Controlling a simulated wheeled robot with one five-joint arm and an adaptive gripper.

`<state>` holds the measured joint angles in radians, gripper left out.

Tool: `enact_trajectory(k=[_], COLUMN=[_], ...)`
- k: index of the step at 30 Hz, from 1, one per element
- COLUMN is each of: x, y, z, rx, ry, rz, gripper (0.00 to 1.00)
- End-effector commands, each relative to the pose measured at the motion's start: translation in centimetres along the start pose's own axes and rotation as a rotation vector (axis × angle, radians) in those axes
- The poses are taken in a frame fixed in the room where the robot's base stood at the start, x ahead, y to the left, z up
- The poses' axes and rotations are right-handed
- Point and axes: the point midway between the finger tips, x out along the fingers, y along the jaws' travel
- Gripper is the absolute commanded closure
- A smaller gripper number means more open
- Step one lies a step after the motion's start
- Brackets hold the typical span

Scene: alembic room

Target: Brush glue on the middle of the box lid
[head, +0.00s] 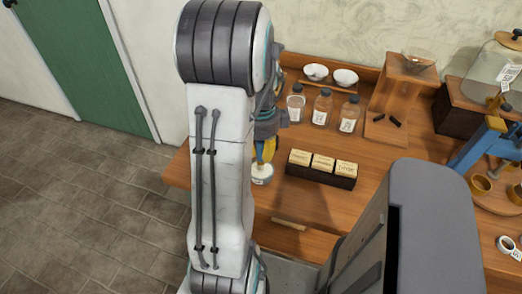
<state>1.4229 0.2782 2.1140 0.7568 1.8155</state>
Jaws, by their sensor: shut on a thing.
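My gripper (266,150), with yellow fingers, points down at the left part of the wooden bench (300,205), partly hidden behind my arm. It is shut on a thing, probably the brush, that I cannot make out. Just below the fingertips is a small round pale pot (262,175) with a label, perhaps the glue; I cannot tell if anything touches it. To its right stands a dark box (320,176) with three pale labelled blocks on top. I cannot tell whether this is the box with the lid, and I see no glue on it.
Several labelled jars (322,108) stand behind, with white bowls (345,77) on a shelf. A wooden stand (388,125), a glass dome (497,68) and a blue clamp-like tool (482,145) are at right. A thin wooden stick (289,223) lies near the front edge.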

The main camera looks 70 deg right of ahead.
Motion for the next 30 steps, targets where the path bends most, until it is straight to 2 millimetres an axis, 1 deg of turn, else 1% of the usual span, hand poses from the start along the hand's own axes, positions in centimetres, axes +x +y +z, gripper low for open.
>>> enact_trajectory(k=[1, 3, 21, 25, 30], x=[-0.7, -1.2, -5.4, -5.9, -5.9], y=[0.0, 0.0, 0.0, 0.0, 0.0], z=[0.0, 0.0, 0.0, 0.0, 0.0], rx=[0.0, 0.0, 0.0, 0.0, 0.0], ry=[0.0, 0.0, 0.0, 0.0, 0.0], rz=[-0.001, -0.001, -0.001, -0.001, -0.001], gripper=[1.0, 1.0, 1.0, 1.0, 1.0])
